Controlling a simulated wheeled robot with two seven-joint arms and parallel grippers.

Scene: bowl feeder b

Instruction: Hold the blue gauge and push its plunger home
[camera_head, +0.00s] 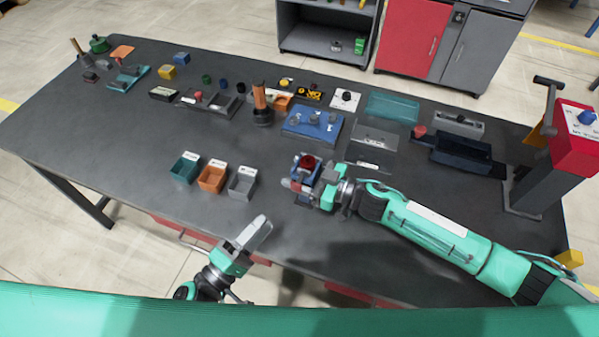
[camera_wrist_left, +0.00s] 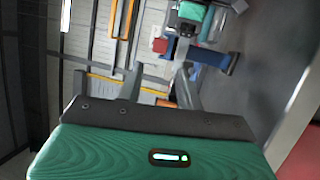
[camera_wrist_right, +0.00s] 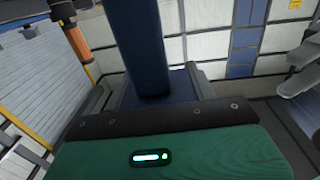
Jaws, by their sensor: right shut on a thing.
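The blue gauge (camera_head: 300,174) is in my right gripper (camera_head: 308,186), above the dark table. A dark red round knob shows on its top in the head view. In the right wrist view the gauge (camera_wrist_right: 140,45) is a tall blue body standing between the two fingers. In the left wrist view its blue body (camera_wrist_left: 210,57) shows beyond my left fingers. My left gripper (camera_head: 263,228) is near the table's front edge, empty and apart from the gauge. In the left wrist view a gap shows between its fingers (camera_wrist_left: 160,82). How far the plunger stands out is too small to tell.
Teal, orange and grey bins (camera_head: 242,182) stand left of the gauge. A blue block with knobs (camera_head: 313,124) and a dark blue tray (camera_head: 460,155) lie behind. A red press (camera_head: 575,140) stands at the right end.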

